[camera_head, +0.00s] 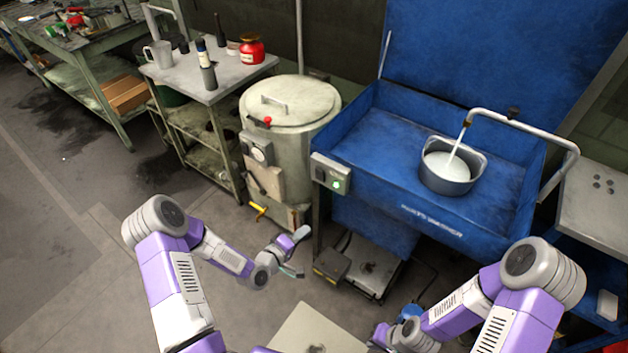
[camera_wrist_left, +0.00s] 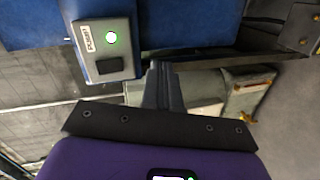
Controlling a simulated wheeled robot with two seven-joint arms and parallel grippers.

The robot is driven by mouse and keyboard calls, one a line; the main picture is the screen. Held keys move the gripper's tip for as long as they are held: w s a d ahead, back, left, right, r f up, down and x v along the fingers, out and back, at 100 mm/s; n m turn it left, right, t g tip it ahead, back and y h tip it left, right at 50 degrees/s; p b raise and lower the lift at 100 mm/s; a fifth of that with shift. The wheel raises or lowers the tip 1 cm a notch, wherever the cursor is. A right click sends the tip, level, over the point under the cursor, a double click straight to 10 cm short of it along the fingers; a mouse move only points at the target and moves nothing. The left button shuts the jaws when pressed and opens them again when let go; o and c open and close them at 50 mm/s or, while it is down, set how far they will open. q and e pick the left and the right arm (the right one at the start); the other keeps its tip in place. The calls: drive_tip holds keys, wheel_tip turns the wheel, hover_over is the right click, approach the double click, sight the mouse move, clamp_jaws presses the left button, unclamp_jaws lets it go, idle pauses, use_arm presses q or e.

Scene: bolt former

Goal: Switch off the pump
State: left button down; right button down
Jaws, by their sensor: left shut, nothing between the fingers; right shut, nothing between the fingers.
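The pump's control box (camera_head: 330,173) is mounted on the front left corner of the blue parts washer (camera_head: 375,150). It also shows in the left wrist view (camera_wrist_left: 88,42), with a lit green button (camera_wrist_left: 111,37) and a dark button or switch (camera_wrist_left: 110,66) beside it. Liquid runs from the spout (camera_head: 465,130) into a round pot (camera_head: 448,180) in the basin. My left gripper (camera_head: 303,232) is shut and empty, below and apart from the box in the head view. In the wrist view its fingers (camera_wrist_left: 162,85) point beside the box. My right gripper (camera_head: 374,345) is low at the bottom edge, shut, only partly visible.
A cream drum (camera_head: 300,135) with a lid and a yellow-handled tap stands left of the washer. A metal side table (camera_head: 215,80) with bottles and a red container stands farther left. A pedal unit (camera_head: 365,265) lies under the washer. The floor at left is clear.

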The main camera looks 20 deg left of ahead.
sight(320, 174)
use_arm(q)
drive_tip(key=w+a+r+n+t, duration=0.1)
drive_tip(key=a+r+n+t, duration=0.1)
drive_tip(key=a+r+t, duration=0.2)
wheel_tip(320, 174, up, 3)
drive_tip(key=shift+w+a+f+n, duration=0.2)
drive_tip(key=shift+w+a+n, duration=0.15)
drive_tip(key=shift+a, duration=0.15)
drive_tip(key=shift+w, duration=0.1)
drive_tip(key=x, duration=0.4)
drive_tip(key=b+x, duration=0.1)
drive_tip(key=x, duration=0.4)
drive_tip(key=b+x, duration=0.1)
drive_tip(key=x, duration=0.3)
drive_tip(key=shift+w+d+r, duration=0.2)
drive_tip(key=shift+w+r, duration=0.1)
